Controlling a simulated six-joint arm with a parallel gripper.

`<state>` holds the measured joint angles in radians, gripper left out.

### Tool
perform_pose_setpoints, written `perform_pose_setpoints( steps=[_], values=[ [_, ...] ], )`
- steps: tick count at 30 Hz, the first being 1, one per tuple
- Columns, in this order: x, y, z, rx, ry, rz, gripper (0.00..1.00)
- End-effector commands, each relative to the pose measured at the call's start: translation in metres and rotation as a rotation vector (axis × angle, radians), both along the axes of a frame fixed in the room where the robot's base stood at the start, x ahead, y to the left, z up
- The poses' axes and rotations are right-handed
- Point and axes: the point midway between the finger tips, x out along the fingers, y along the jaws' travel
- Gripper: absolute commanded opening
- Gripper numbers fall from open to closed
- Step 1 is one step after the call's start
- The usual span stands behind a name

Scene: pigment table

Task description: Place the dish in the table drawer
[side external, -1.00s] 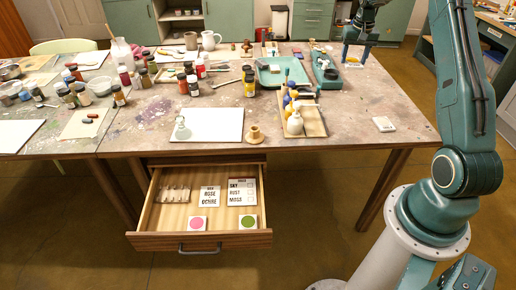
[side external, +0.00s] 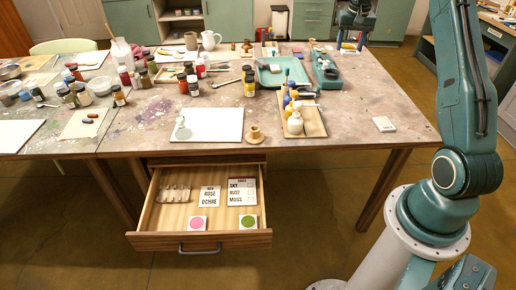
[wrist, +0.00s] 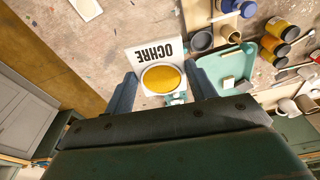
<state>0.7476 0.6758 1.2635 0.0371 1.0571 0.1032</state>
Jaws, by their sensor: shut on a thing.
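A dish of ochre-yellow pigment (wrist: 163,79) sits between the two fingers of my gripper (wrist: 163,88) in the wrist view. My gripper is shut on it. My gripper also shows at the far right end of the table in the side view (side external: 351,44), where the dish is too small to make out clearly. A white card reading OCHRE (wrist: 150,53) shows just beyond the dish. The table drawer (side external: 165,216) stands open at the front. It holds a pink dish (side external: 197,223), a green dish (side external: 248,222), two printed cards and several small pale items at left.
A teal tray (side external: 262,81), a wooden tray with bottles (side external: 314,127), a white board (side external: 215,133) and a wooden knob-like piece (side external: 254,135) lie on the tabletop. Several paint jars crowd the left and middle. The drawer has bare room at its middle and front left.

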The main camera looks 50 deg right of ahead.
Motion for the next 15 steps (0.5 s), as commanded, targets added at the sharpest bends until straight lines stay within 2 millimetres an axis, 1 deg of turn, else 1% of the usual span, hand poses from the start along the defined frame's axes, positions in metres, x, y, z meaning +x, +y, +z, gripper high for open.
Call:
perform_pose_setpoints(
  steps=[1, 5, 8, 14, 15],
  values=[
    [0.008, 0.010, 0.001, -0.001, -0.001, 0.005, 0.31],
    [0.028, 0.040, 0.001, 0.003, 0.001, 0.011, 0.31],
    [0.045, 0.068, 0.001, 0.007, 0.001, 0.018, 0.31],
    [0.075, 0.132, 0.001, 0.011, 0.004, 0.028, 0.31],
    [0.080, 0.145, 0.001, 0.013, 0.004, 0.029, 0.31]
  ],
)
